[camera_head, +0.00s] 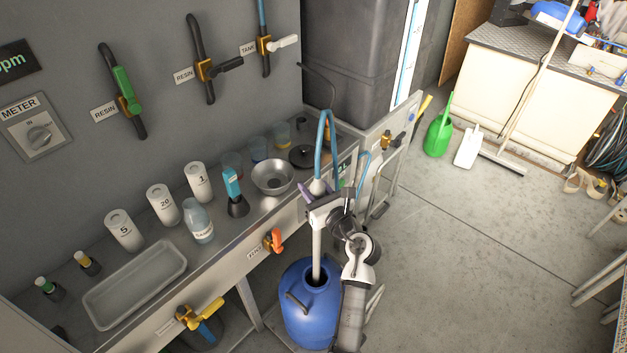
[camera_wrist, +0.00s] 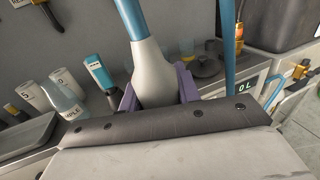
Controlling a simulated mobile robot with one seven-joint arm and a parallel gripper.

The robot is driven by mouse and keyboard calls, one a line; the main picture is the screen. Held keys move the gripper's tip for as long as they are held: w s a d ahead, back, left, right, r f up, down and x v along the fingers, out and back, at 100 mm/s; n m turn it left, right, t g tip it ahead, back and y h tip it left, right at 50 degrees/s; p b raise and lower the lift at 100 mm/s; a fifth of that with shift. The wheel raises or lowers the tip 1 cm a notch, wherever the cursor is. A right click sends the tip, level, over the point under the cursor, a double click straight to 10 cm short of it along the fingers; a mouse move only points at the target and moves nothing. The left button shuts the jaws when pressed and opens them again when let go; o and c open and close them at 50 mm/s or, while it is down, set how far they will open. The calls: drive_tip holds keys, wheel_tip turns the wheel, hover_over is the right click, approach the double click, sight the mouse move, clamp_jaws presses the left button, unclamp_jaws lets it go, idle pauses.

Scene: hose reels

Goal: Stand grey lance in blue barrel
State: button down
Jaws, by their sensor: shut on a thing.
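The grey lance (camera_head: 317,254) stands nearly upright, with its lower end inside the mouth of the blue barrel (camera_head: 311,315). The barrel is on the floor in front of the bench. My gripper (camera_head: 318,199) is shut on the lance near its top, above the barrel. In the wrist view the lance's pale grey head (camera_wrist: 153,73) sits between my purple fingers (camera_wrist: 158,88). A blue hose (camera_head: 326,125) rises from the lance's top and loops over. The lance's lower tip is hidden inside the barrel.
A steel bench (camera_head: 236,233) with several cups, a bowl (camera_head: 272,177) and a shallow tray (camera_head: 135,284) runs along the left. An orange-handled tap (camera_head: 274,240) sticks out near the barrel.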

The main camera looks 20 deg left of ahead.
wheel_tip(320, 180, down, 2)
drive_tip(key=shift+f, duration=0.1)
drive_tip(key=b, duration=0.6)
hover_over(319, 260)
drive_tip(key=x, duration=0.3)
wheel_tip(319, 260, down, 6)
wheel_tip(319, 260, down, 22)
drive_tip(key=b, duration=1.7)
drive_tip(key=shift+f+b, duration=0.2)
drive_tip(key=shift+b, duration=0.15)
drive_tip(key=shift+a, duration=0.1)
drive_tip(key=c, duration=0.9)
unclamp_jaws()
